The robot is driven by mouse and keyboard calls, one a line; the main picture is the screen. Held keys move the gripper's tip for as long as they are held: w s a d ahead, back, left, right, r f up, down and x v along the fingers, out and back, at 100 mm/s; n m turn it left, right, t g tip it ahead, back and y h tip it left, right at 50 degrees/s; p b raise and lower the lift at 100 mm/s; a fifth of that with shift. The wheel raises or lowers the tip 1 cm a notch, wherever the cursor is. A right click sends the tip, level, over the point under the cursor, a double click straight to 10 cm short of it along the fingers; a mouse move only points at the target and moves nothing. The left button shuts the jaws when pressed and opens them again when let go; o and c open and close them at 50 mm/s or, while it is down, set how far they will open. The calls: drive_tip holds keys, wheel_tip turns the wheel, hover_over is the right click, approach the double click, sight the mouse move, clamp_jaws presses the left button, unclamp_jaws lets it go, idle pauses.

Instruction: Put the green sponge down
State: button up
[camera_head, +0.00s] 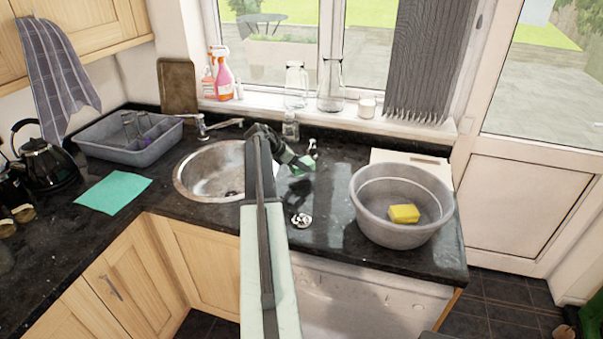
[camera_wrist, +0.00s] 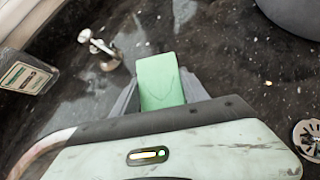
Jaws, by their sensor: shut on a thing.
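The green sponge (camera_head: 305,161) is at the end of my arm in the head view, over the dark worktop right of the sink. My gripper (camera_head: 296,164) is shut on it. In the wrist view the sponge (camera_wrist: 161,80) stands out between the two grey fingers of my gripper (camera_wrist: 160,98), with dark granite behind it. Its lower end is hidden by the gripper body. I cannot tell from these views whether the sponge touches the worktop.
A round steel sink (camera_head: 205,172) lies left of my gripper. A grey basin (camera_head: 385,225) holding a yellow sponge (camera_head: 404,213) stands to the right. A metal strainer (camera_head: 301,220) lies on the worktop. A small bottle (camera_head: 312,148) stands just behind my gripper. A green cloth (camera_head: 113,192) lies far left.

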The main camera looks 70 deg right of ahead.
wheel_tip(320, 180, down, 4)
drive_tip(key=shift+s+r+b, duration=0.1)
drive_tip(key=shift+b, duration=1.15)
drive_tip(key=shift+r, duration=0.25)
drive_tip(key=shift+f, duration=0.2)
drive_tip(key=o, duration=1.5)
drive_tip(key=shift+c, duration=0.2)
drive_tip(key=shift+r, duration=0.1)
